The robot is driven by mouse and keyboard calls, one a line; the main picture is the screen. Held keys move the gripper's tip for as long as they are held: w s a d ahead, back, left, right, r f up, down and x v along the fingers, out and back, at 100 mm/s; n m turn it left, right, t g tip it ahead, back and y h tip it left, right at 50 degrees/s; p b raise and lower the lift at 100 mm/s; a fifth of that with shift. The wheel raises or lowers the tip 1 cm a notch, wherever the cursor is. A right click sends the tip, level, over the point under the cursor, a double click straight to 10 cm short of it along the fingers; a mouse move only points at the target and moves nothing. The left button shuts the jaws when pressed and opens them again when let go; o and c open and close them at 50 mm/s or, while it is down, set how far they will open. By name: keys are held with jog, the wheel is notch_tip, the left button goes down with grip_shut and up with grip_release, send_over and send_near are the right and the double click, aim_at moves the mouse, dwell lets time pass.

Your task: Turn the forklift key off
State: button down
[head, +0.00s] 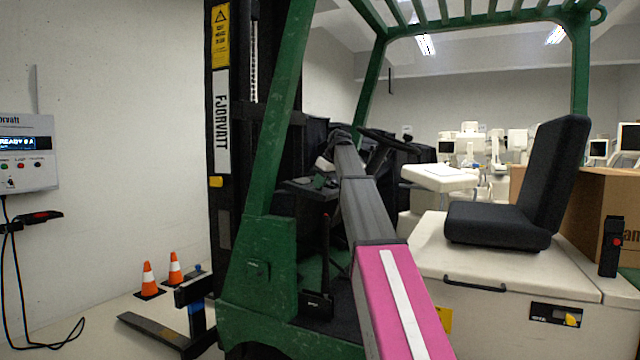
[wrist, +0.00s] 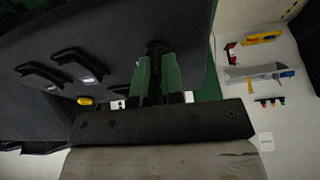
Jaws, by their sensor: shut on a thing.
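The green forklift (head: 255,270) stands in front of me, with its dark dashboard (head: 312,188) behind the front post. My arm reaches through the open side to the dashboard. In the wrist view, the two green fingers of my gripper (wrist: 156,62) point at the dark panel (wrist: 110,35) and are shut on a small dark thing, the key (wrist: 155,46), at the panel. The key is mostly hidden between the fingertips, and its turned angle cannot be told. In the head view my arm hides the fingers and the key.
Black handles (wrist: 65,62) and a yellow knob (wrist: 85,101) are on the panel near my gripper. The steering wheel (head: 388,140) and black seat (head: 500,222) are right of my arm. The green front post (head: 280,120) is at its left. Orange cones (head: 149,277) stand by the wall.

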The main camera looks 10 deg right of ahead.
jog(key=shift+n, duration=0.6)
jog(key=c, duration=1.2)
grip_release()
jog(key=shift+c, duration=0.2)
jog(key=v, duration=1)
jog(key=shift+d+r, duration=0.25)
jog(key=shift+r, duration=0.1)
